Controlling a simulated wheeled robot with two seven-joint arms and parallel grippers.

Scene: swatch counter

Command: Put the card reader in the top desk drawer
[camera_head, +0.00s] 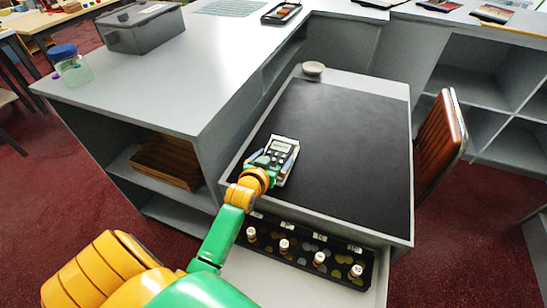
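The card reader (282,147) is a small light-grey device with a screen and dark keys. It is at the left side of the black desk mat (345,150). My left gripper (269,160) is right at its near end and overlaps it. The gripper's own wrist hides part of the fingers, so I cannot tell whether they are closed on the reader. The desk drawer (262,284) is pulled out below the desk's front edge. It holds a black tray (300,241) with coins and several small white-topped pieces. My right gripper is not in view.
A small bowl (313,68) stands at the desk's back edge. The grey counter (190,85) on the left carries a grey box (142,28) and a blue-lidded jar (71,65). A brown chair back (439,143) is close on the right. Most of the mat is clear.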

